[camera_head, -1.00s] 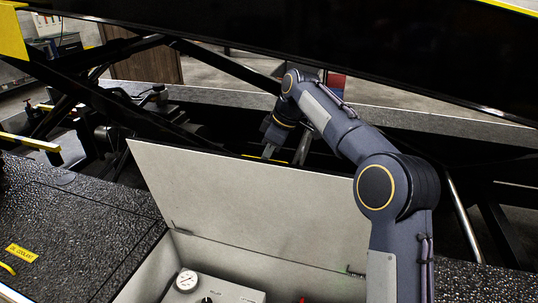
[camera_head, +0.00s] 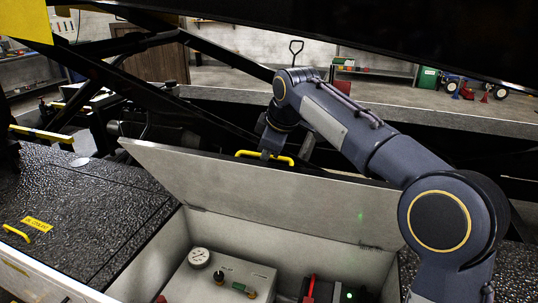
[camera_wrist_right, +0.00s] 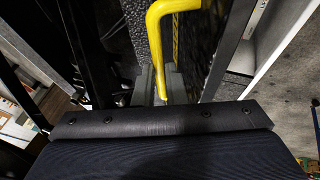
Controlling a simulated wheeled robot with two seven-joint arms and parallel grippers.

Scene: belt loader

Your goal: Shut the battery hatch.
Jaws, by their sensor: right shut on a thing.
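The battery hatch lid (camera_head: 270,195) is a pale grey panel standing raised and tilted along the far side of the open battery compartment (camera_head: 160,262). A yellow handle (camera_head: 286,160) shows just above the lid's upper edge, on its far side. My right gripper (camera_head: 268,154) reaches over that edge and is shut on the handle. In the right wrist view the yellow handle (camera_wrist_right: 158,50) runs down between the grey fingers (camera_wrist_right: 160,85). The lid partly hides the fingers in the head view. My left gripper is not in view.
Inside the compartment are a white gauge (camera_head: 199,257), a grey box with knobs (camera_head: 235,275) and a red lever (camera_head: 311,288). A black textured deck (camera_head: 80,215) lies to the left. Black loader beams (camera_head: 230,62) cross behind and above the arm.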

